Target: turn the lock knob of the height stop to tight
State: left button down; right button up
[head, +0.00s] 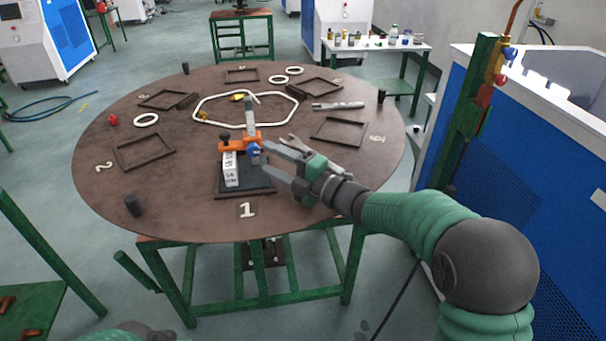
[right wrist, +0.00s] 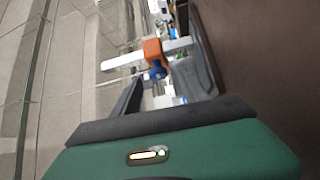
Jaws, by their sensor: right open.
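The height stop (head: 240,146) stands on a dark base plate (head: 262,187) near the front of the round table. It has a grey upright post and an orange clamp block (head: 232,147), which also shows in the right wrist view (right wrist: 153,50). A blue knob (head: 253,149) sits on the right side of the clamp and shows in the right wrist view (right wrist: 157,71). A black knob (head: 225,139) is on its left. My right gripper (head: 267,161) is open, just right of the blue knob, fingers pointing at it. I cannot tell whether they touch.
A white block (head: 231,169) with markings stands beneath the clamp. Dark frames (head: 338,131), white rings (head: 146,120) and a pale hexagonal loop (head: 204,99) lie around the brown table (head: 185,214). A blue and white machine (head: 500,150) stands close on the right.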

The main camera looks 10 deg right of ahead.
jog(key=v, duration=1.3)
